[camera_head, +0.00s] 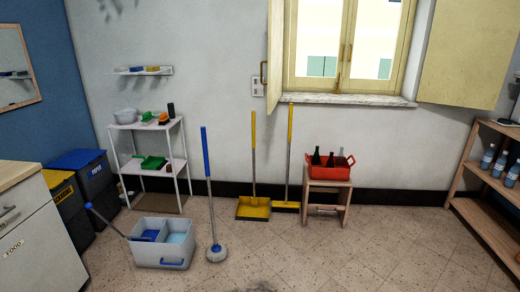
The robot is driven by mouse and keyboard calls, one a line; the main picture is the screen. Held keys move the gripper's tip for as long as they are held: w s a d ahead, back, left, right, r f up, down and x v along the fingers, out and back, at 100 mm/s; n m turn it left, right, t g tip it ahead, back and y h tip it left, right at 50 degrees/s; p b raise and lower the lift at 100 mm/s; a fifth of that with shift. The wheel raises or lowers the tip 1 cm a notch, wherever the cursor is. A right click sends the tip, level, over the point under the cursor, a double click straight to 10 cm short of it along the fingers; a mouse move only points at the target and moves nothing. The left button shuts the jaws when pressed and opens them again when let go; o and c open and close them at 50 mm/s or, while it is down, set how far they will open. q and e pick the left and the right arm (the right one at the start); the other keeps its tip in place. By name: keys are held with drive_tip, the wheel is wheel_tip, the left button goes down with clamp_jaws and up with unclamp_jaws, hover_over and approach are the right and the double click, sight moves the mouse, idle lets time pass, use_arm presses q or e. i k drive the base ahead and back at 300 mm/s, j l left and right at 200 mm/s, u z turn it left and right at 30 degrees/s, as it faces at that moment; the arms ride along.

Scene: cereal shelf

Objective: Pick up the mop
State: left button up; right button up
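The mop (209,190) stands upright on the tiled floor in the middle left of the head view. It has a blue upper handle, a grey lower shaft and a round whitish head (217,253) resting on the floor. It stands just right of a grey-white bucket (162,256) with blue inner parts. Neither of my grippers shows in the head view.
A blue-handled tool leans out of the bucket's left side. A yellow dustpan (253,208) and yellow broom (287,205) stand by the wall. A red crate (330,168) of bottles sits on a wooden stool (327,197). Floor in front is clear.

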sight(216, 254)
drive_tip(key=i, duration=1.35)
drive_tip(key=i+u, duration=0.2)
drive_tip(key=i, duration=0.25)
drive_tip(key=i+l+u, duration=0.25)
drive_tip(key=i, duration=0.15)
drive_tip(key=i+l+u, duration=0.2)
drive_tip(key=i, duration=0.25)
